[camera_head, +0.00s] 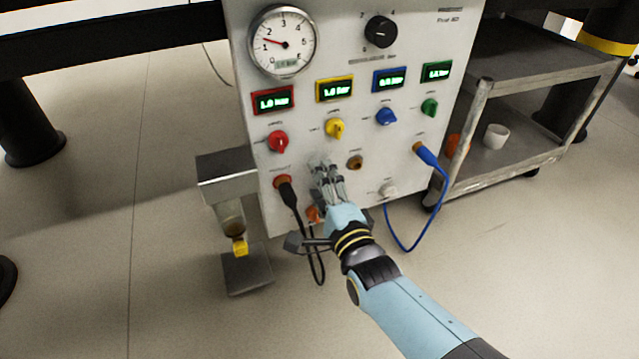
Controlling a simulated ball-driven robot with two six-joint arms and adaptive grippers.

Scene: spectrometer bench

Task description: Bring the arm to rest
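My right arm reaches in from the lower right. Its gripper (324,168) is in front of the lower part of a white control panel (300,105), between the black-plugged port on the left and a brown port (355,162) on the right. The grey fingers overlap the panel face and hide what is behind them. I cannot tell whether they touch it, or whether they are open or shut. My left gripper is not in view.
The panel has a gauge (283,42), a black knob (381,32) and coloured knobs below lit displays. A black cable (303,229) and a blue cable (442,195) hang from it. A metal stand (247,272) is left, a cart (525,165) right. Floor is clear in front.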

